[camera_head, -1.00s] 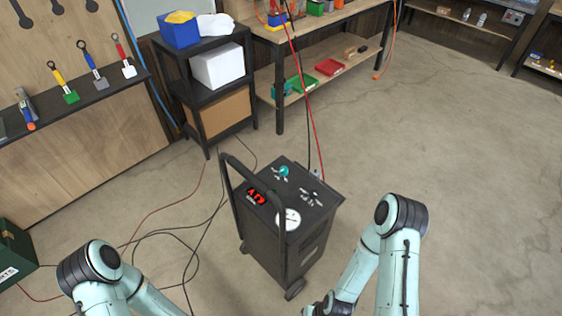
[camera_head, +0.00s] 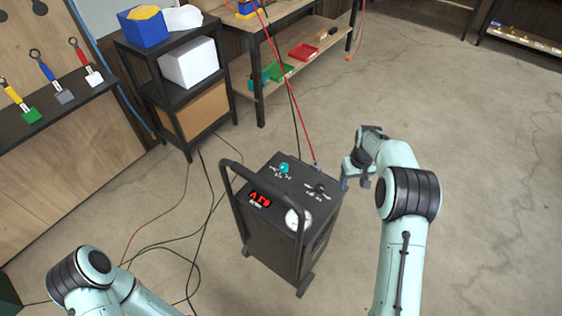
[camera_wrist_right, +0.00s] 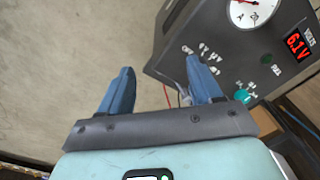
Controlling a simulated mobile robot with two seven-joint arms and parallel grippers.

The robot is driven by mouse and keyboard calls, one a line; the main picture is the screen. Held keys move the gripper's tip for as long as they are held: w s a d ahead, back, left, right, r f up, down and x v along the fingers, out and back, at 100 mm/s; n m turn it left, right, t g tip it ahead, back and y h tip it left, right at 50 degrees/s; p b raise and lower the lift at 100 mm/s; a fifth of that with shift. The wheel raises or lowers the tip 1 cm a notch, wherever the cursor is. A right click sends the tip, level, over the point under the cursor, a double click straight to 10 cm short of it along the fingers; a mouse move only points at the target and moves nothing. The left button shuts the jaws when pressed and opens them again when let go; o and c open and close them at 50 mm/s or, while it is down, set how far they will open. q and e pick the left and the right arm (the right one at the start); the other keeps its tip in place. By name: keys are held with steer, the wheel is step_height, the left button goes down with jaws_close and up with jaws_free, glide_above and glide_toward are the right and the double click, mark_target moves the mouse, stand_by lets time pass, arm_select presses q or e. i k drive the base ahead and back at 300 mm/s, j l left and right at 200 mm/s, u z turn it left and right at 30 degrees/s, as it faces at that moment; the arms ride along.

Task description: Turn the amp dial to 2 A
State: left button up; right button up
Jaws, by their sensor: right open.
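The dark charger cart (camera_head: 262,236) stands at the centre of the head view. Its top panel has a teal knob (camera_head: 284,168) and a black knob (camera_head: 319,188), each ringed by small white labels. Which one is the amp dial, and its setting, I cannot read. The teal knob also shows in the right wrist view (camera_wrist_right: 243,95). My right gripper (camera_head: 355,182) is open and empty, just right of the cart. In the wrist view its blue fingers (camera_wrist_right: 160,68) point toward the panel's edge, and the right finger covers the black knob's area. My left gripper is out of view.
The cart's handle (camera_head: 262,190) arches over its near left side. A red digital display (camera_head: 260,200) reads 6.1 V in the wrist view, beside a round white gauge (camera_head: 298,219). Red and black cables rise behind the cart. Floor to the right is clear.

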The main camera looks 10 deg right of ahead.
mark_target(283, 167)
steer(key=i+j, duration=0.7)
steer(key=j, duration=0.15)
